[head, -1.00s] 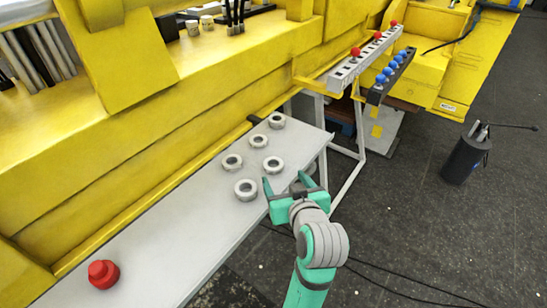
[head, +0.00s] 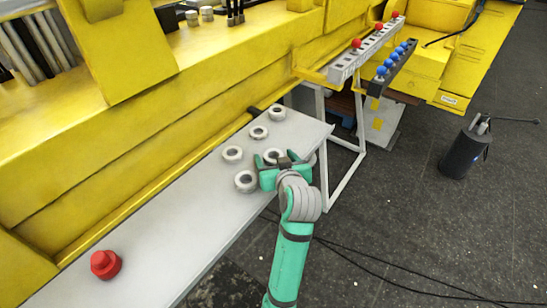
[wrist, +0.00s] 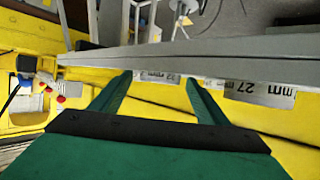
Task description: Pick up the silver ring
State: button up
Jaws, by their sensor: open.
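Another silver ring (head: 271,151) is partly hidden by my gripper (head: 274,164). A further one behind the gripper is mostly hidden. In the wrist view my gripper (wrist: 158,79) is open, with a ring marked "22 mm" (wrist: 160,75) in line with the gap between its fingers. A ring marked "27 mm" (wrist: 262,94) is to the right. I cannot tell whether the fingers touch the ring.
A red button-like part (head: 105,264) stands at the table's near end. The yellow machine (head: 150,140) rises along the table's far side. Racks with red and blue knobs (head: 381,72) are at the upper right. A dark cylinder (head: 463,152) stands on the floor.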

jog(key=c, duration=1.4)
jog(key=shift+r, duration=0.1)
